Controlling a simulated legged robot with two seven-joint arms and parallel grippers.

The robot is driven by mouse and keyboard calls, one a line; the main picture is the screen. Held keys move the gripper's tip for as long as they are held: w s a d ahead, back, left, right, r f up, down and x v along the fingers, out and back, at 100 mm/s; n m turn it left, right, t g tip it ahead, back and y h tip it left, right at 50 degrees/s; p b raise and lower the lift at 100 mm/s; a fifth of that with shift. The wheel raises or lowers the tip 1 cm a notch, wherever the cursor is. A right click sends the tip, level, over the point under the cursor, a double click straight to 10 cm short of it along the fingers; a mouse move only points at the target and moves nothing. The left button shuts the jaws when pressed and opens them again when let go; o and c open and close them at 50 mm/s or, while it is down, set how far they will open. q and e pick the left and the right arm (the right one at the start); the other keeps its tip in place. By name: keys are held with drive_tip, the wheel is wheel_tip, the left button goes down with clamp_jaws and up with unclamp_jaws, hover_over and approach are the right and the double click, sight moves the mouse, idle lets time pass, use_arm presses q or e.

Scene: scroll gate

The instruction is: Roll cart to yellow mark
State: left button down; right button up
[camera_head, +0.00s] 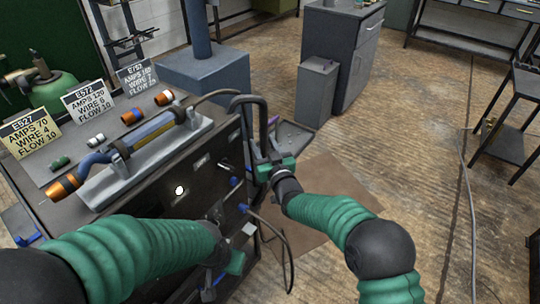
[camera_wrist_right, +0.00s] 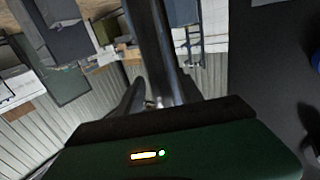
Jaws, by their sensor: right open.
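The cart (camera_head: 225,150) is a dark metal welding cart in the left half of the head view, with a torch (camera_head: 150,140) on its top. A dark bent handle (camera_head: 264,122) rises at its right end. My right gripper (camera_head: 263,166) is open at the lower part of this handle; I cannot tell whether it touches. In the right wrist view a dark bar (camera_wrist_right: 150,50) runs up from the gripper. My left gripper (camera_head: 222,270) is low at the cart's front panel, partly hidden by my forearm; its jaws are unclear. I see no yellow mark.
A brown mat (camera_head: 325,195) lies on the floor right of the cart. A grey bin (camera_head: 316,92) and cabinet (camera_head: 342,45) stand behind it. A cable (camera_head: 470,200) crosses the floor near a dark stand (camera_head: 510,125) at right. The middle floor is open.

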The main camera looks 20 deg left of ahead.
drive_tip(key=p+v, duration=0.2)
drive_tip(key=v, duration=1.4)
drive_tip(key=shift+d, duration=0.2)
drive_tip(key=shift+s, duration=0.1)
drive_tip(key=s+d+f+m+g+h, duration=0.2)
drive_tip(key=d+f+g+h, duration=0.15)
drive_tip(key=d, duration=0.65)
drive_tip(key=s+d+f+m+g+h, duration=0.1)
drive_tip(key=s+d+f+g+h, duration=0.15)
drive_tip(key=d+h, duration=0.45)
drive_tip(key=s+d+f+m+g, duration=0.3)
drive_tip(key=s+d+m+g, duration=0.15)
drive_tip(key=s+d, duration=0.95)
wheel_tip(320, 180, up, 20)
drive_tip(key=s+g+p, duration=0.1)
drive_tip(key=s+p, duration=0.2)
drive_tip(key=p, duration=1.6)
drive_tip(key=shift+a+f+p, duration=0.15)
drive_tip(key=shift+f+p, duration=0.05)
drive_tip(key=shift+p, duration=0.15)
